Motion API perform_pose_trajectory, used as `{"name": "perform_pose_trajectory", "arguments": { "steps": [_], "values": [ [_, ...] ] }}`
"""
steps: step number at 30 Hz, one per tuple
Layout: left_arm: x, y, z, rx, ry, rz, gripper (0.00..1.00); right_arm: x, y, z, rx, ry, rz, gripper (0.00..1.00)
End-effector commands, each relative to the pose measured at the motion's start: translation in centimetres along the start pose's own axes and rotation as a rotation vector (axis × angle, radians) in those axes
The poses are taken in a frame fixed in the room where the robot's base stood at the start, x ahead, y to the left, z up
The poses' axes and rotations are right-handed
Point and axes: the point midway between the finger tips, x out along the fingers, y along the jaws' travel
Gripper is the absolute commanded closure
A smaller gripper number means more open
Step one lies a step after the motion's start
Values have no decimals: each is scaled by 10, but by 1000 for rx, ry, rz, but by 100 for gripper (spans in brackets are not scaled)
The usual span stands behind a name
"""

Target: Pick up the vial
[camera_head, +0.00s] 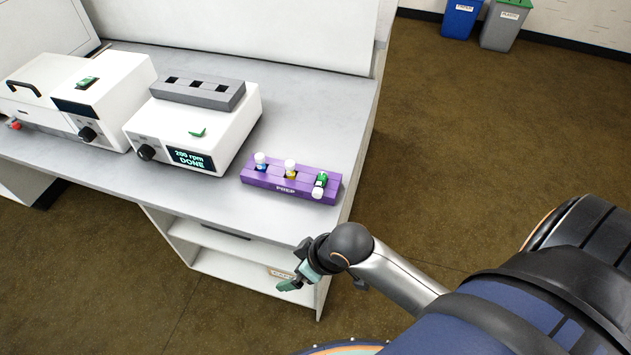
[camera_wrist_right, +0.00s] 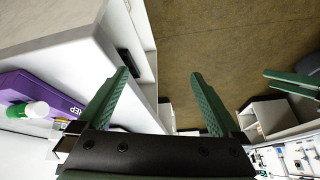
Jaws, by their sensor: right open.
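Three vials are at the purple rack (camera_head: 262,184) on the bench. A blue vial (camera_head: 261,167) and a yellow vial (camera_head: 291,174) with white caps stand upright in it. A green vial (camera_head: 321,180) lies tilted across its right end, its white cap toward the front edge; it also shows at the left of the right wrist view (camera_wrist_right: 18,110). My right gripper (camera_head: 294,279) is open and empty, in front of and below the bench edge, apart from the rack; its two green fingers spread in the wrist view (camera_wrist_right: 162,78). Part of what looks like my left gripper (camera_wrist_right: 292,82) shows at the right edge there.
A white stirrer-like device (camera_head: 225,125) reading "200 rpm DONE" carries a grey rack (camera_head: 198,92) with empty slots. Another white device (camera_head: 105,90) stands left of it. Open shelves (camera_head: 225,262) lie under the bench (camera_head: 300,120). Bare bench surrounds the purple rack's back and right.

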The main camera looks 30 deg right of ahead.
Motion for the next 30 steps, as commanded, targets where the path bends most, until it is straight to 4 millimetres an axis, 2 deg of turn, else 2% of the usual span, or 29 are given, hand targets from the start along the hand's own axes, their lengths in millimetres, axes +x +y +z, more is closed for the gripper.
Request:
{"name": "perform_pose_trajectory", "arguments": {
  "steps": [1,4,8,14,20,24,27,30],
  "values": [
    [0,0,0,-1,-1,1,10,3,2,-13,-45,-7,-15,0],
    [0,2,1,-5,-2,3,10,7,3,-30,-119,-36,-53,0],
    [0,4,2,-8,-3,5,10,8,13,-51,-212,-90,-80,0],
    [1,4,3,-8,-3,4,10,-6,54,-82,-335,-216,-79,0],
    [1,4,4,-8,-3,4,10,-43,114,-112,-377,-354,-43,0],
    [2,3,4,-8,-3,3,10,-80,153,-127,-359,-430,-23,0],
    [2,3,4,-8,-3,3,10,-102,172,-135,-338,-462,-16,0],
    [2,3,4,-8,-3,3,10,-117,182,-139,-322,-480,-16,0]
  ]
}}
